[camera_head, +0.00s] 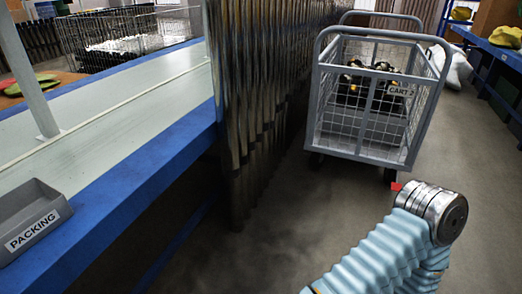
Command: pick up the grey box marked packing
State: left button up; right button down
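The grey box marked PACKING (34,218) sits at the lower left on the near end of the blue-edged table, close to its front edge. Its label faces me, and its left side is cut off by the picture edge. The part of the box that shows looks empty. An arm of mine in a ribbed light blue sleeve with a metal joint shows at the lower right, well apart from the box. Neither gripper is visible.
The table (125,195) has a pale top and a post. A dark strip curtain (245,110) hangs at its right end. A grey wire cart (362,146) holding dark items stands beyond. Wire baskets (130,35) stand behind the table. Grey floor lies open between table and arm.

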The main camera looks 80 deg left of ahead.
aim_at(29, 211)
jog(key=l+u, duration=0.15)
jog(key=u, duration=4.15)
jog(key=k+l, duration=0.05)
